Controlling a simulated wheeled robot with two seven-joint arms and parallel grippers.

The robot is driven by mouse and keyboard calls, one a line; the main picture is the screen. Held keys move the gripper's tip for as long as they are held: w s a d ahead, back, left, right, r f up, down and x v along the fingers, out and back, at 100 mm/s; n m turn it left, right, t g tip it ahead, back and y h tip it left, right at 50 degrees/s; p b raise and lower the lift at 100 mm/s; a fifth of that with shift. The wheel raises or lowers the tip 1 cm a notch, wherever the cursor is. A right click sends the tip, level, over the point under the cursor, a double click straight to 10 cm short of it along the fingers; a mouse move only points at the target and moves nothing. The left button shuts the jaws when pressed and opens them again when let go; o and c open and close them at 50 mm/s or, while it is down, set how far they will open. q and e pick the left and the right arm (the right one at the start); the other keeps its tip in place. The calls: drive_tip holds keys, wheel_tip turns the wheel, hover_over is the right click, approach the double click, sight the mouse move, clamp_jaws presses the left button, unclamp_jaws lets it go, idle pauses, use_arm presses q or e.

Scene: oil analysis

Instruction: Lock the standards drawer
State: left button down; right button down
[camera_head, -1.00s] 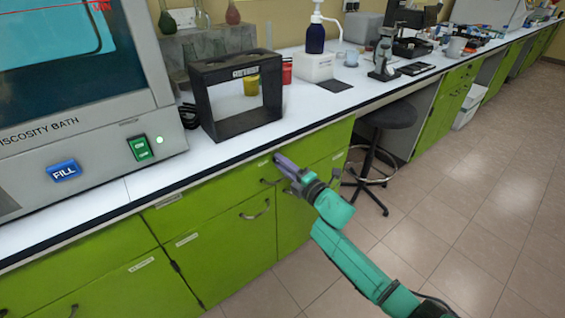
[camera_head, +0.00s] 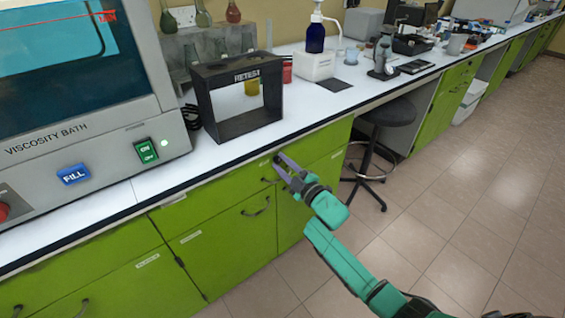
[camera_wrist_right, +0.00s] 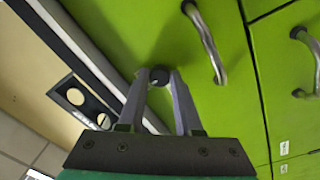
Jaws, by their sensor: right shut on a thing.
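The green drawer (camera_head: 318,147) under the bench top sits shut, flush with the fronts around it. Its label is too small to read. In the right wrist view the drawer front (camera_wrist_right: 130,25) carries a curved metal handle (camera_wrist_right: 207,42) and a small dark round lock knob (camera_wrist_right: 159,76). My right gripper (camera_head: 279,163) is at the upper left part of the drawer front. In the right wrist view its two fingertips (camera_wrist_right: 158,78) are shut on the lock knob, one on each side. The handle is beside the fingers, apart from them. My left gripper is not in view.
The white bench top (camera_head: 305,109) runs above the drawers. A black open frame (camera_head: 237,135) and the viscosity bath (camera_head: 85,150) stand on it. More green fronts with handles are at the left and below. A black stool (camera_head: 387,113) stands at the right; the tiled floor is clear.

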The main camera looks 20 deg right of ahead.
drive_tip(key=shift+m, duration=0.3)
drive_tip(key=c, duration=0.6)
unclamp_jaws()
drive_tip(key=v, duration=1.4)
drive_tip(key=shift+s+p, duration=0.3)
